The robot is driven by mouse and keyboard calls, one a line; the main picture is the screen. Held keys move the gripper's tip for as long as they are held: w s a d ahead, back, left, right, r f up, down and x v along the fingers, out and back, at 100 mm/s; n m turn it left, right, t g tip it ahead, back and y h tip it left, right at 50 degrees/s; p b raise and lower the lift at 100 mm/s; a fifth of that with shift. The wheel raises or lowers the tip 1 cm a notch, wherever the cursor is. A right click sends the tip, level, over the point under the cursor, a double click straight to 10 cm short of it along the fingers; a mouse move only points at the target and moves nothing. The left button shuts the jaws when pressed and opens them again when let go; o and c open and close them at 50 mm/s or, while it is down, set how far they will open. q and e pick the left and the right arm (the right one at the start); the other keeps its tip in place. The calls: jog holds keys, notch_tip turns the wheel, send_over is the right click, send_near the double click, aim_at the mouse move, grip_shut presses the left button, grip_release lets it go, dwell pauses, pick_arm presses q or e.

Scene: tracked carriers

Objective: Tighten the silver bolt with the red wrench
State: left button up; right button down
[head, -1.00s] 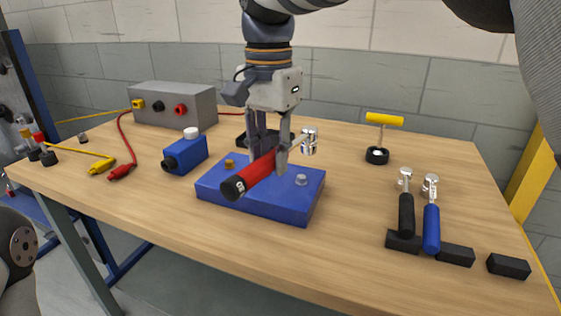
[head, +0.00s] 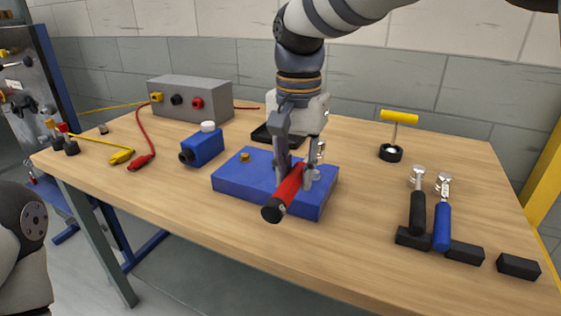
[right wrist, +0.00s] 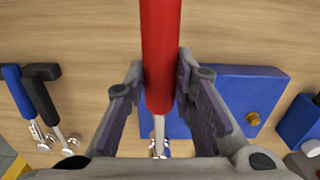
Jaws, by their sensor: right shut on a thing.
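The red wrench (head: 284,194) is held in my right gripper (head: 297,178), over the right part of the blue block (head: 245,185). Its red handle points toward the front, and its silver head points to the back. In the right wrist view the red handle (right wrist: 160,55) lies between the two fingers, and the silver head (right wrist: 158,150) is near the bottom edge. The silver bolt (head: 316,175) is partly hidden behind the right finger in the head view. I cannot tell whether the wrench head touches it. My left gripper is out of view.
A brass bolt (head: 245,157) is on the block's left part. A blue box with a white cap (head: 203,148) and a grey box (head: 190,99) stand left.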

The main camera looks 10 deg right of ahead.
jog(key=s+d+n, duration=0.2)
jog(key=d+n, duration=0.6)
jog(key=d, duration=0.1)
jog(key=shift+s+d+n, duration=0.15)
jog(key=shift+d+n, duration=0.05)
jog(key=shift+n, duration=0.2)
jog(key=shift+f, duration=0.2)
jog(key=shift+f, duration=0.6)
dwell(1.1)
